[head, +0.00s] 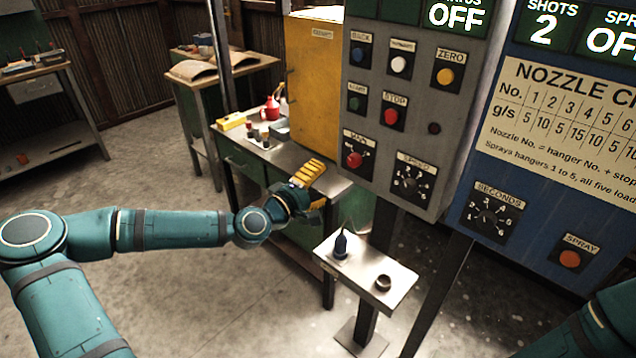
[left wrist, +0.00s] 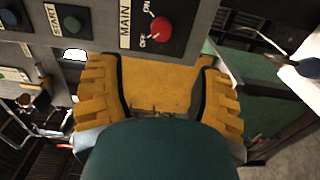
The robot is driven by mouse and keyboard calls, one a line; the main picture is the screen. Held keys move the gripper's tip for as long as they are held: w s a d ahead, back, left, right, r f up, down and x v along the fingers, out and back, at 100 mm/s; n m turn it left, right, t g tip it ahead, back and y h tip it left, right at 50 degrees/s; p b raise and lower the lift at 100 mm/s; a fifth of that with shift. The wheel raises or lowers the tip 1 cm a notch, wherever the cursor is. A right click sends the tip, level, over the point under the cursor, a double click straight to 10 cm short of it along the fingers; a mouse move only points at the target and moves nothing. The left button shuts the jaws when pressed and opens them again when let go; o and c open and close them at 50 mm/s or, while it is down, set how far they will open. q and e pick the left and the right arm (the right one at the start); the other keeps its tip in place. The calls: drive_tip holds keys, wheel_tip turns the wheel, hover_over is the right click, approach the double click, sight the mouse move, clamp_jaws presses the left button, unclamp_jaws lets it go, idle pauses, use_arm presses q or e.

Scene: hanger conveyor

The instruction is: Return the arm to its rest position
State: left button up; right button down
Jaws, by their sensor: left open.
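My left arm reaches in from the left in the head view. Its yellow-fingered left gripper (head: 308,180) is below and left of the grey control panel (head: 425,100), apart from the red MAIN knob (head: 354,160). In the left wrist view the two yellow fingers of the left gripper (left wrist: 160,95) stand wide apart with nothing between them. The MAIN knob (left wrist: 160,30) shows beyond them, with ON and OFF marks. In the head view a teal part of my right arm shows at the lower right corner; its gripper is out of view.
A small metal shelf (head: 400,278) with a dark bottle (head: 341,244) and a ring (head: 383,283) stands below the panel, close to the left gripper. A blue panel (head: 560,190) reads SHOTS 2. A workbench (head: 228,140) and yellow cabinet (head: 312,85) stand behind. Open floor lies left.

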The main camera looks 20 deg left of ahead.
use_arm(q)
drive_tip(key=shift+s, duration=0.1)
idle(0.4)
drive_tip(key=s+d+f+m+g+h, duration=0.1)
drive_tip(key=s+d+f+m+g, duration=0.35)
drive_tip(key=d+f, duration=0.5)
drive_tip(key=s+d+f+m+g+h, duration=0.1)
drive_tip(key=s+d+f+m+g, duration=0.2)
drive_tip(key=s+d+f+g, duration=0.45)
drive_tip(key=s+a+f+m+g+y, duration=0.2)
drive_tip(key=s+f+m+g+y, duration=0.1)
drive_tip(key=s+f, duration=0.9)
drive_tip(key=shift+a+f+m+y, duration=0.35)
drive_tip(key=shift+m+y, duration=0.25)
drive_tip(key=shift+m, duration=0.45)
